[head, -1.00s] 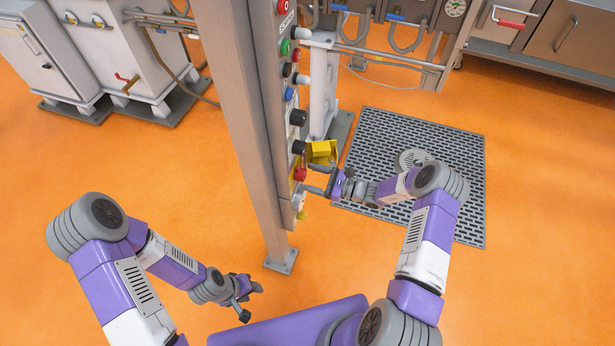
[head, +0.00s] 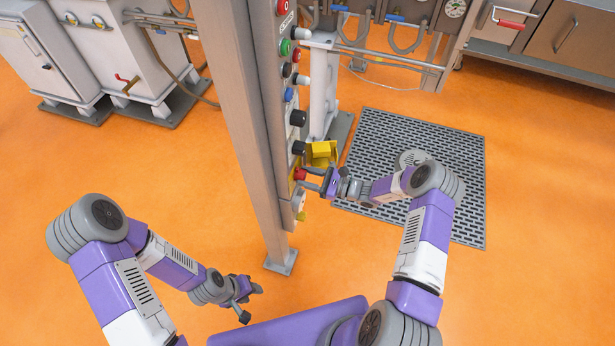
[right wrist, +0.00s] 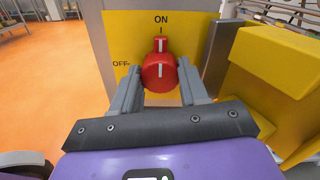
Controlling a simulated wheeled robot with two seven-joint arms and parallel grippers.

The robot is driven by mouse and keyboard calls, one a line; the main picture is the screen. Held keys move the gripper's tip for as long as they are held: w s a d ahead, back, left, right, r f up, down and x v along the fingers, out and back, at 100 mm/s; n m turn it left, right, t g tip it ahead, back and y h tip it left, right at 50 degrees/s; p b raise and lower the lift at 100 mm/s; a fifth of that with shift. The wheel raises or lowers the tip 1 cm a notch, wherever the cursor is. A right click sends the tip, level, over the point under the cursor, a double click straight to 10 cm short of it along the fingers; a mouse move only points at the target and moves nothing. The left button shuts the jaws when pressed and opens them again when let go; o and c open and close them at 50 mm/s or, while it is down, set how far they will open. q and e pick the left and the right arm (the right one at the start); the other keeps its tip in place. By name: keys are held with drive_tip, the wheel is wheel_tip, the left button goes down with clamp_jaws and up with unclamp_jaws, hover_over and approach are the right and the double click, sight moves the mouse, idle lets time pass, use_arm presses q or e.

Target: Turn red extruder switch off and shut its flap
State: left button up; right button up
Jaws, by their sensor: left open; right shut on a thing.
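The red extruder switch (right wrist: 160,70) sits on a yellow plate (right wrist: 120,35) marked ON at the top and OFF at the left. Its white line points up at ON. In the head view the switch (head: 299,174) is low on the panel. My right gripper (right wrist: 162,88) is shut on the switch, a finger on each side. It also shows in the head view (head: 312,178). The yellow flap (right wrist: 275,75) stands open at the right of the plate; it shows in the head view (head: 322,152) just above my right gripper. My left gripper (head: 249,299) is open and empty, low and left of the post.
The panel on the grey post (head: 245,130) carries other knobs and buttons, with a black knob (head: 298,148) close above the switch. A floor grate (head: 420,165) lies behind my right arm. White cabinets (head: 120,50) stand at the back left.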

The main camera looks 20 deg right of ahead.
drive_tip(key=n+b, duration=0.1)
drive_tip(key=n, duration=0.3)
drive_tip(key=n+b, duration=0.1)
drive_tip(key=n, duration=0.3)
drive_tip(key=shift+f+n, duration=0.1)
drive_tip(key=shift+n, duration=0.3)
drive_tip(key=n+b, duration=0.1)
drive_tip(key=n, duration=0.3)
drive_tip(key=shift+n+b, duration=0.6)
drive_tip(key=shift+n, duration=1.8)
drive_tip(key=o, duration=1.1)
drive_tip(key=shift+c, duration=0.2)
drive_tip(key=shift+s, duration=0.1)
